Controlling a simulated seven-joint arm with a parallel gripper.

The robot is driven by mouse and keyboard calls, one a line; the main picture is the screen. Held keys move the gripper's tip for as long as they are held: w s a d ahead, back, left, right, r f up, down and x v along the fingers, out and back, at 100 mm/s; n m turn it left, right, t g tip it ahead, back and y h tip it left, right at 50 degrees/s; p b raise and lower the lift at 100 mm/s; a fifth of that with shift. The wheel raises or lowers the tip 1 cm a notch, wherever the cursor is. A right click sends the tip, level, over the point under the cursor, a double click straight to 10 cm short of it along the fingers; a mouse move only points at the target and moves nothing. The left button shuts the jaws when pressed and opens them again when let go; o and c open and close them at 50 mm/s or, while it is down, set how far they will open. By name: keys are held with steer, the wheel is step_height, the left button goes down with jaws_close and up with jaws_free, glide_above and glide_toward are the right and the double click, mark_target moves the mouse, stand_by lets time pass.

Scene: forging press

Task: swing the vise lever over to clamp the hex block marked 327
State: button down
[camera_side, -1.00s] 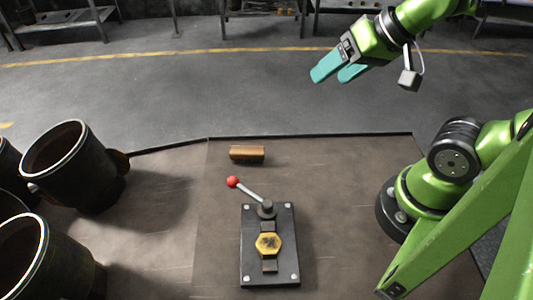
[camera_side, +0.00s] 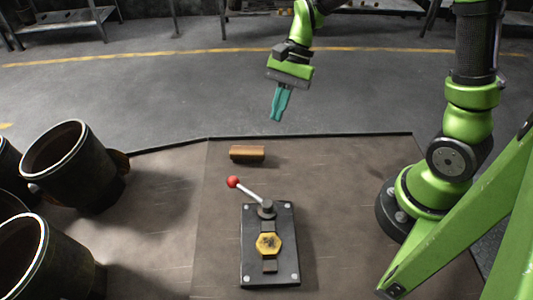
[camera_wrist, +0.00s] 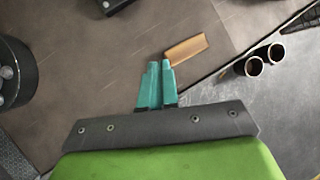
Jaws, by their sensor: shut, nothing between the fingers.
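The vise is a dark plate (camera_side: 287,255) bolted to the table in the side view. Its lever (camera_side: 248,194) has a red ball knob (camera_side: 233,182) and points up and left from a dark pivot. The yellow hex block (camera_side: 268,244) sits between small dark jaws on the plate; its marking is too small to read. My gripper (camera_side: 276,119) is shut and empty, fingers pointing down, well above and beyond the vise and apart from the lever. Its teal fingers (camera_wrist: 159,64) also show in the wrist view.
A brown wooden block (camera_side: 247,153) lies behind the vise; it also shows in the wrist view (camera_wrist: 186,47). Large dark metal cylinders (camera_side: 72,175) stand at the left.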

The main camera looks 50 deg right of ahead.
steer(key=a+m, duration=0.1)
steer(key=w+a+r+m+y, duration=0.1)
steer(key=shift+w+m+g+y, duration=0.3)
steer(key=shift+m, duration=0.1)
steer(key=x, duration=0.9)
steer(key=shift+f, duration=0.15)
steer(key=a, duration=0.2)
steer(key=a+f, duration=0.1)
steer(key=shift+s+a+f, duration=0.1)
steer(key=shift+s+a, duration=0.1)
steer(key=shift+s, duration=0.15)
steer(key=shift+s+a, duration=0.1)
steer(key=shift+a, duration=0.4)
steer(key=shift+a, duration=0.1)
